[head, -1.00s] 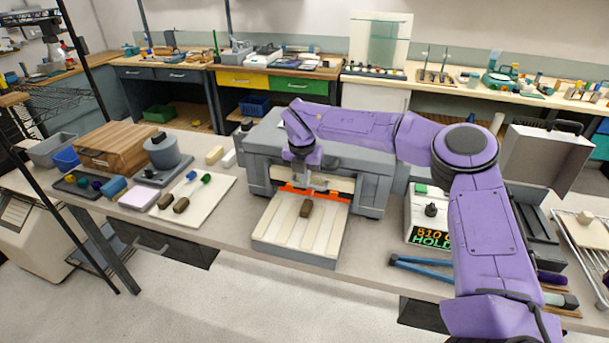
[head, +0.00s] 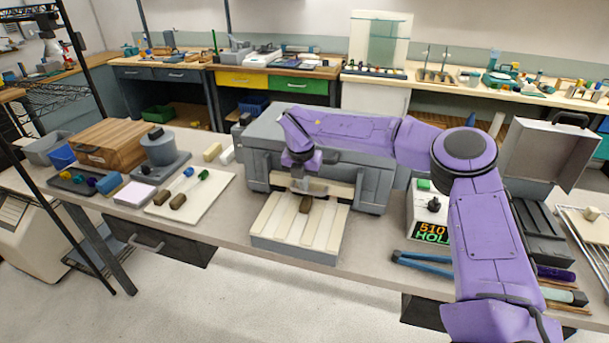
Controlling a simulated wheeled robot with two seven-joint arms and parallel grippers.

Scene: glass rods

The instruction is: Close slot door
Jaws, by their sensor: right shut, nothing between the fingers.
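The grey furnace-like box (head: 372,190) stands in the middle of the workbench, with its low front slot facing me. A pale strip (head: 340,191) shows along the slot front, partly behind my right gripper. I cannot make out the slot door's exact edge there. My right gripper (head: 310,190) points down right at the slot front, shut and empty; whether it touches the door is unclear. A ribbed cream tray (head: 290,240) sticks out in front of the slot, with a small brown piece (head: 305,205) on its far end. My left gripper is out of view.
A cream board (head: 200,205) with brown pieces and a wooden box (head: 115,148) lie to the left. A device with a lit display (head: 432,231) and blue tongs (head: 425,264) lie to the right, near my right arm.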

